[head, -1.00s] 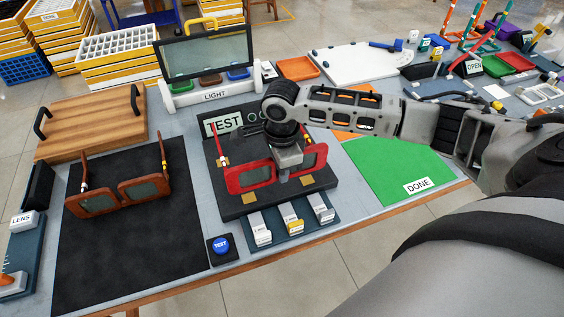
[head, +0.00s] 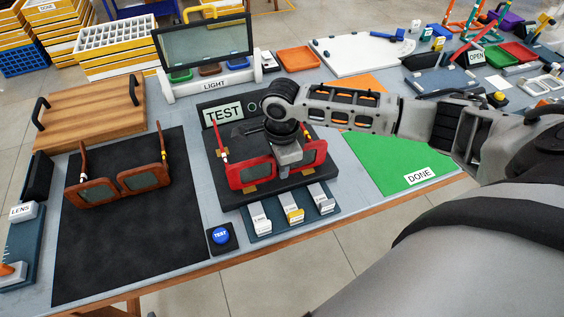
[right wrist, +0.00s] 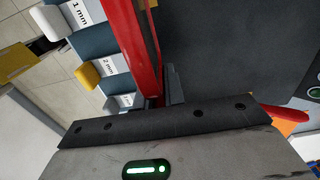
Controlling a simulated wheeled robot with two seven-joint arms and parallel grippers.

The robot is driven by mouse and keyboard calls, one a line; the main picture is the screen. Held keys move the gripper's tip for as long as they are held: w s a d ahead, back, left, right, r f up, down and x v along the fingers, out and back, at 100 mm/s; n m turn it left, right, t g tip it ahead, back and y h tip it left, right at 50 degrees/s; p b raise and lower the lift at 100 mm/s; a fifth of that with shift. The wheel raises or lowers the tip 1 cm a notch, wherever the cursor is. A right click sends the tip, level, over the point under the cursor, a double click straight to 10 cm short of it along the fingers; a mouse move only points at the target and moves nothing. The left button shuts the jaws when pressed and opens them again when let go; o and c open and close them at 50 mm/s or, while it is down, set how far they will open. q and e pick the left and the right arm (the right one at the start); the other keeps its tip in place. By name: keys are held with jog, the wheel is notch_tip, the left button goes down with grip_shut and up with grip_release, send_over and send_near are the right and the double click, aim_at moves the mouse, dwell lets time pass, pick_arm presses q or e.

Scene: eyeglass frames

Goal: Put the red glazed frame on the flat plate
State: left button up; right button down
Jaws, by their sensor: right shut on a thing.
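The red glazed frame (head: 235,173) is over the black flat plate (head: 232,199) in front of the TEST sign, its dark lenses facing the table's front edge and its temples pointing back. My right gripper (head: 288,167) comes down on the middle of the frame and is shut on it. In the right wrist view the red rim (right wrist: 136,45) runs up from a dark finger, beside the dark plate (right wrist: 230,50). The frame's lower edge is at or very near the plate; I cannot tell whether it touches. My left gripper is out of view.
Brown glasses (head: 120,188) sit on a black mat (head: 110,250) at left. A blue TEST button (head: 221,236) and several thickness blocks (head: 292,213) stand before the plate. A green DONE mat (head: 385,160) lies right, a light stand (head: 213,87) behind.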

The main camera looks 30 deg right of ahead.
jog(key=shift+f, duration=0.2)
jog(key=shift+f, duration=0.35)
jog(key=c, duration=1.4)
grip_release()
notch_tip(320, 180, up, 16)
jog(key=shift+p, duration=0.45)
